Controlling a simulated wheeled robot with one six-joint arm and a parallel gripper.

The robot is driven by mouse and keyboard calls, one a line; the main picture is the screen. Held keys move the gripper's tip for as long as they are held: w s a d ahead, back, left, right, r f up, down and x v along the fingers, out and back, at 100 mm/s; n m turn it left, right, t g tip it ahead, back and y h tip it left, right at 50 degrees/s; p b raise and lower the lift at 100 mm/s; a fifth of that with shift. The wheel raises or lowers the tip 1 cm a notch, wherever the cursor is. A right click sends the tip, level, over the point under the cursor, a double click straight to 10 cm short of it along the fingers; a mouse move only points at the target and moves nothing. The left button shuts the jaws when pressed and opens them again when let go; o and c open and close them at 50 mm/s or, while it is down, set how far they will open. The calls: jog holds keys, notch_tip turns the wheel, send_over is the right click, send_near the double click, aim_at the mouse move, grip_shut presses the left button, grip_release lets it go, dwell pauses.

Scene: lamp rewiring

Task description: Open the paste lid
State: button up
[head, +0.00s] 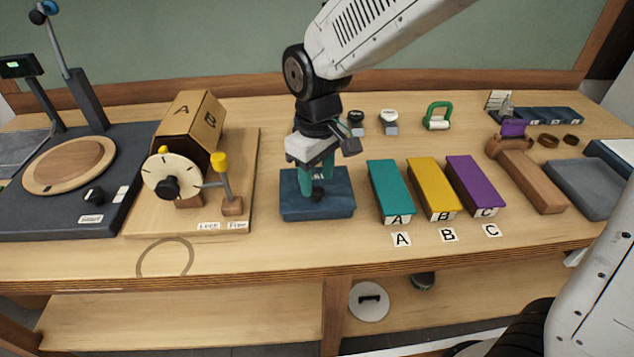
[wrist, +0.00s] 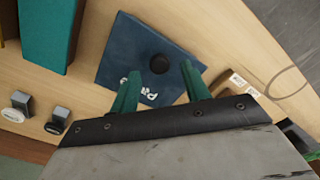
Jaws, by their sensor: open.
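The paste box is a dark blue block (head: 338,206) on the table, left of the teal box. It also shows in the wrist view (wrist: 122,55), with white lettering that reads in part "Pa". A round black knob (wrist: 159,64) sits on its top face; in the head view the knob (head: 318,194) shows between the fingers. My gripper (head: 317,190) has green fingers pointing down over the blue block. In the wrist view the fingers (wrist: 163,82) are spread apart with the knob between and just beyond their tips. I cannot tell whether they touch it.
Teal (head: 388,187), yellow (head: 434,185) and purple (head: 472,183) boxes labelled A, B and C stand to the right. A wooden dial stand (head: 250,150) with a yellow-topped lever stands to the left. The table front before the blue block is clear.

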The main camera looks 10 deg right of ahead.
jog(key=shift+f, duration=1.25)
grip_shut()
jog(key=shift+r, duration=0.1)
